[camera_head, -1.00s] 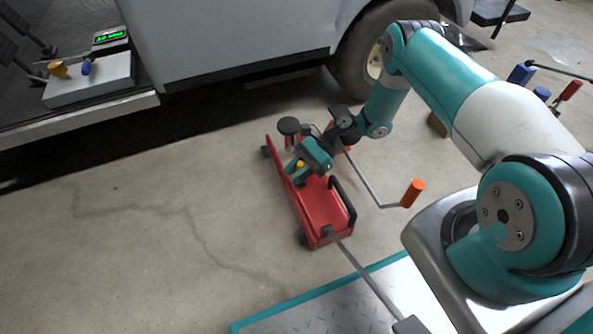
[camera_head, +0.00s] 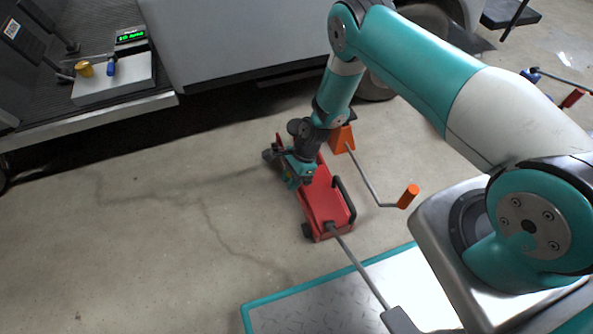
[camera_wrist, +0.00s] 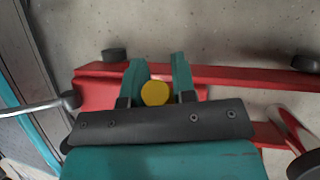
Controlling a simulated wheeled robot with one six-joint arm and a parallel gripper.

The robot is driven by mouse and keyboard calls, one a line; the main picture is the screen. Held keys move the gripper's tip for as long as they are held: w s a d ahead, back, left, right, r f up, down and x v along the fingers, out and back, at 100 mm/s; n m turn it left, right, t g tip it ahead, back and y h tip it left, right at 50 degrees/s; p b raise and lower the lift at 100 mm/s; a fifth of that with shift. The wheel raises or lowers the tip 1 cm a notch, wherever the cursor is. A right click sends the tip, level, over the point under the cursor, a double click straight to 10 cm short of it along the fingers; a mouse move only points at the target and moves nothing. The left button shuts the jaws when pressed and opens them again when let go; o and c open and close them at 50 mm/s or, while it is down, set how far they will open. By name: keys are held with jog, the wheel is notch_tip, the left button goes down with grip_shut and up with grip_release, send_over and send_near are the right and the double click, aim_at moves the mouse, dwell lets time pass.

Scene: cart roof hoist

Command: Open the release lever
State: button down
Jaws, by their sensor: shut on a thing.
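A red low floor jack (camera_head: 322,203) stands on the concrete in the head view. Its red side rails (camera_wrist: 235,76) cross the wrist view. A round yellow knob (camera_wrist: 155,93), which looks like the end of the release lever, sits between the teal fingers of my gripper (camera_wrist: 159,84). My gripper is shut on it, low over the jack's far left part in the head view (camera_head: 298,178). The lever's shaft is hidden beneath the knob, so I cannot tell its angle. My wrist hides part of the jack in the head view.
The jack's grey handle bar (camera_head: 357,265) slopes toward me over a teal-edged plate (camera_head: 310,302). An orange-gripped crank (camera_head: 408,196) sticks out on the right. A grey vehicle (camera_head: 220,45) stands behind. Open floor (camera_head: 150,230) lies to the left.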

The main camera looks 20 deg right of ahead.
jog(key=shift+a+f+m+h+b, duration=0.1)
jog(key=shift+a+f+h+b, duration=0.1)
jog(key=shift+f+h, duration=0.55)
jog(key=shift+a+f+m+h+b, duration=0.1)
jog(key=shift+a+f+h+b, duration=0.15)
jog(key=shift+h, duration=0.95)
jog(key=shift+a+f+m+h+b, duration=0.1)
jog(key=shift+a+f+h+b, duration=0.1)
jog(key=shift+f+h, duration=0.55)
jog(key=shift+d+r+h, duration=0.1)
jog(key=shift+r+h, duration=0.05)
jog(key=shift+h, duration=0.15)
jog(key=c, duration=0.9)
grip_release()
jog(key=shift+r, duration=0.15)
jog(key=w+r+p, duration=0.1)
jog(key=r+p, duration=0.1)
jog(key=r, duration=0.3)
jog(key=w+r+p, duration=0.1)
jog(key=r+p, duration=0.2)
jog(key=r, duration=0.3)
jog(key=w+a+r+p, duration=0.1)
jog(key=r+p, duration=0.1)
jog(key=r, duration=0.4)
